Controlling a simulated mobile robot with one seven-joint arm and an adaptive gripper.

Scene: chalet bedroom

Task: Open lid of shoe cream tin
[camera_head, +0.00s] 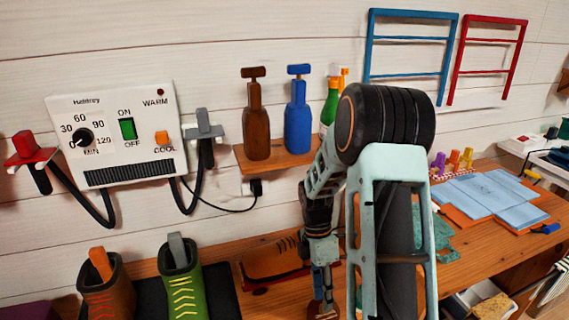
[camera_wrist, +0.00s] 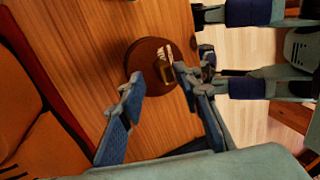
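A round, dark brown tin (camera_wrist: 140,56) lies on the wooden bench in the wrist view. A pale and dark raised piece or marking (camera_wrist: 166,66) shows on its top; I cannot tell which. My gripper (camera_wrist: 157,79) is open, its two blue-grey fingers apart at the near edge of the tin. The right fingertip is close to the pale piece; I cannot tell whether it touches.
Brown (camera_head: 107,298) and green (camera_head: 184,285) boots stand further left. Blue sheets (camera_head: 490,192) lie on the right of the bench (camera_head: 464,248).

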